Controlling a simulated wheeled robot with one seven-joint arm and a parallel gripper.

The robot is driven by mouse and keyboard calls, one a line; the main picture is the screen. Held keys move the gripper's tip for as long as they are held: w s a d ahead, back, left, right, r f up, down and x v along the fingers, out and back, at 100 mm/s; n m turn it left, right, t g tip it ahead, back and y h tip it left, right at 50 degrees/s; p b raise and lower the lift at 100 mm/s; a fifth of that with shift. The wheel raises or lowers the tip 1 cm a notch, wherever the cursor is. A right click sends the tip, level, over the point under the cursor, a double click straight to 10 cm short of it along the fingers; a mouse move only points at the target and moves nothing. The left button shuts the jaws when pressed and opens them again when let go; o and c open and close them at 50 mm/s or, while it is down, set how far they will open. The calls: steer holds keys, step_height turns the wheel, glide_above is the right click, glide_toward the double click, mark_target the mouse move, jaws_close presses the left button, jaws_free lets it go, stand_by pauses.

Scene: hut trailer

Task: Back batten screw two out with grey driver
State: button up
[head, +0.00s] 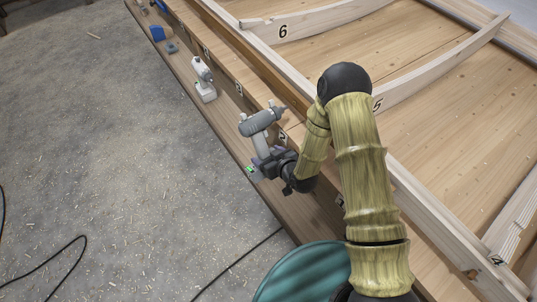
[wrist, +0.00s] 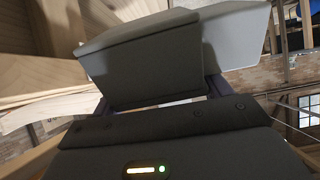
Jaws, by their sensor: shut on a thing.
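A grey driver (head: 261,122) is held in my gripper (head: 265,158) beside the long batten. Its body lies roughly level and its nose points right, toward the wooden side with numbered tags. In the wrist view the grey driver (wrist: 235,35) fills the top, close beyond my gripper (wrist: 160,105). My gripper is shut on its handle. The batten (head: 262,90) runs diagonally along the frame's edge, with small number tags on it. The screws themselves are too small to tell, and I cannot tell whether the nose touches one.
A white driver (head: 204,80) stands on the ledge (head: 225,112) farther back, with blue items (head: 158,33) beyond it. Curved wooden ribs numbered 5 and 6 (head: 300,24) lie right. A teal round thing (head: 300,272) is in front. The grey floor at left is mostly clear.

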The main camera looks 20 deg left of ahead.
steer(key=s+d, duration=0.2)
steer(key=s, duration=0.5)
steer(key=shift+s+d+b, duration=0.2)
steer(key=shift+d+b, duration=0.1)
steer(key=shift+w+d, duration=0.1)
stand_by(0.8)
